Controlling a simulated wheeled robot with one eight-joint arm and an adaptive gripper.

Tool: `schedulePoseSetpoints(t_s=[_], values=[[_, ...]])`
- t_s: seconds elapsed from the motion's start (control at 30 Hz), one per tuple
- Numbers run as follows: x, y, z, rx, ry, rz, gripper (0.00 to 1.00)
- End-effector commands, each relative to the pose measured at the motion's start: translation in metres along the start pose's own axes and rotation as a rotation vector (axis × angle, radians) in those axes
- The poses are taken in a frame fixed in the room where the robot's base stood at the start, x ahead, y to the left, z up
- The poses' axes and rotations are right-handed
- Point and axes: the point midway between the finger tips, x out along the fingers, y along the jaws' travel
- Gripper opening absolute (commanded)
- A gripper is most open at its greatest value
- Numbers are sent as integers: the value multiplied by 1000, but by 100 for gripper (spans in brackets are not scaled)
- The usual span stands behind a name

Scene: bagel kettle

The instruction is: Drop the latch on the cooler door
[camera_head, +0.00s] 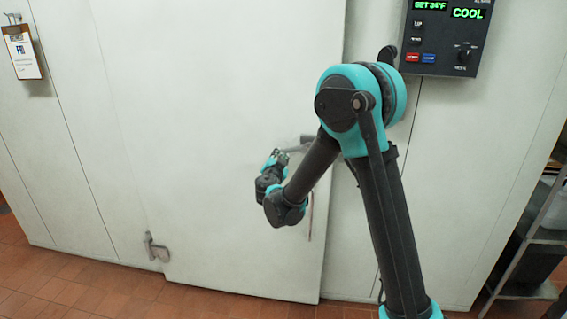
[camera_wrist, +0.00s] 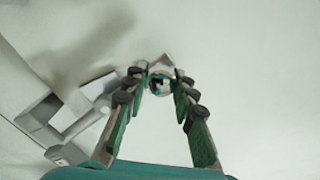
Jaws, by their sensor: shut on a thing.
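The white cooler door (camera_head: 230,110) stands upright and looks closed against the wall. Its metal latch (camera_head: 306,143) is near the door's right edge, partly hidden behind my arm. My gripper (camera_head: 276,158) is at the left end of the latch handle. In the wrist view my gripper (camera_wrist: 160,88) has its green-padded fingers closed in around a small shiny rounded end of the latch handle (camera_wrist: 159,80). A grey metal latch bracket (camera_wrist: 68,113) shows to the left of the fingers on the pale surface. How the latch sits in its catch cannot be told.
A control panel (camera_head: 448,36) with green readouts hangs at the upper right. A hinge (camera_head: 156,248) is at the door's lower left. A clipboard (camera_head: 22,52) hangs at the far left. A metal shelf rack (camera_head: 530,240) stands at right. The tiled floor (camera_head: 90,290) in front is clear.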

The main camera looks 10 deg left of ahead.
Motion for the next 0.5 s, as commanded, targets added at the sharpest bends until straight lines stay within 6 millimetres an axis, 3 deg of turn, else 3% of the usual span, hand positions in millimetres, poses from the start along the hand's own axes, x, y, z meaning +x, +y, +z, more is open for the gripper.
schedulePoseSetpoints(t_s=[0.5], values=[[0, -17, -20, 247, 1, 1, 0]])
